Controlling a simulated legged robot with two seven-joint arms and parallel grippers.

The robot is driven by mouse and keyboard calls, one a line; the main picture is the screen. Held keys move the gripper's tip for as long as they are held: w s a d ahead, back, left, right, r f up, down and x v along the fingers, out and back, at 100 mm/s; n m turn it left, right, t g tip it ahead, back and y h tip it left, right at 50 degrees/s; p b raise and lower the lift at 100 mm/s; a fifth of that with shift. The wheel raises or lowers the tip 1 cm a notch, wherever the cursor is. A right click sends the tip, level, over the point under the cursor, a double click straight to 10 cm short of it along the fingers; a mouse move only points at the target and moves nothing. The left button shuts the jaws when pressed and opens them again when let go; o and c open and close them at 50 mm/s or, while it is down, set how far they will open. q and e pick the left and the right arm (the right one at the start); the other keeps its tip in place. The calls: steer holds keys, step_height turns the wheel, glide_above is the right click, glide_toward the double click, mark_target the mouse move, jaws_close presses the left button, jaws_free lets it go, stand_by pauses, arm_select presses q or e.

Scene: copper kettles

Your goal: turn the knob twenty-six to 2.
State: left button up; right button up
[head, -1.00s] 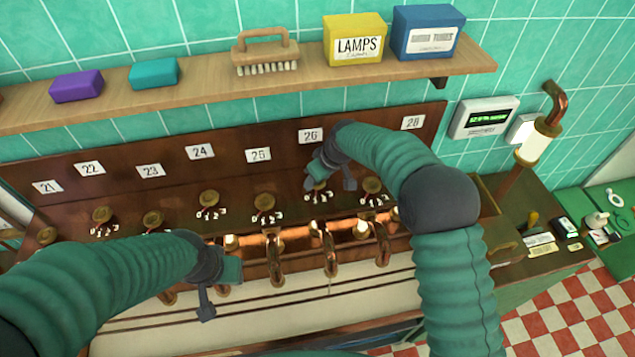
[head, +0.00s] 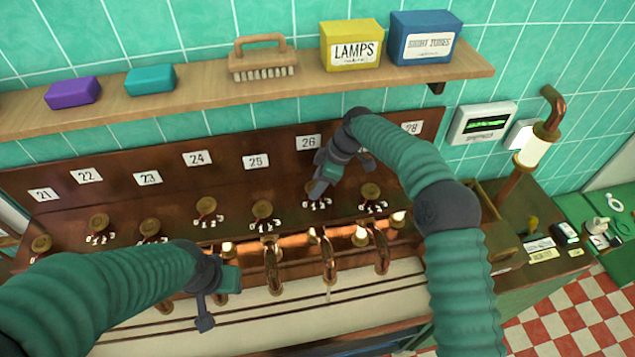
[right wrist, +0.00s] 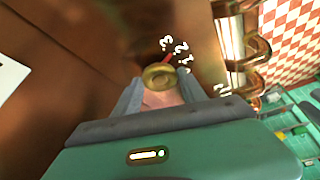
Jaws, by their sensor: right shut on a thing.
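Knob twenty-six is a small brass knob with a red pointer, below the white label 26 (head: 308,142) on the brown panel. My right gripper (head: 318,192) is shut on it and hides most of it in the head view. In the right wrist view the brass knob (right wrist: 159,77) sits at the ends of my fingers. Its red pointer (right wrist: 168,58) points up and right toward the white digits (right wrist: 181,47); which digit it meets is too blurred to tell. My left gripper (head: 215,297) hangs over the pale counter, away from the knobs; its jaw opening is unclear.
Neighbouring brass knobs stand close by, one to the right (head: 371,192) and one to the left (head: 262,210). Copper spouts (head: 328,255) stick out below the panel. A wooden shelf (head: 200,98) with boxes and a brush runs above. A gauge tube (head: 536,145) stands at the right.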

steer(key=shift+w+r, duration=0.2)
steer(key=shift+r, duration=0.05)
steer(key=o, duration=1.1)
steer(key=shift+o, duration=1.3)
steer(key=shift+f, duration=0.2)
steer(key=b+v, duration=0.2)
steer(key=v, duration=0.2)
steer(key=shift+w+d+r, duration=0.15)
steer(key=shift+d+r, duration=0.05)
steer(key=d+b, duration=0.1)
steer(key=d, duration=0.3)
steer(key=s+d+b, duration=0.1)
steer(key=d+b, duration=0.1)
steer(key=d, duration=0.2)
steer(key=d+b, duration=0.1)
steer(key=d, duration=0.3)
steer(key=shift+s+d+r, duration=0.1)
steer(key=shift+s, duration=0.3)
steer(key=shift+r, duration=0.1)
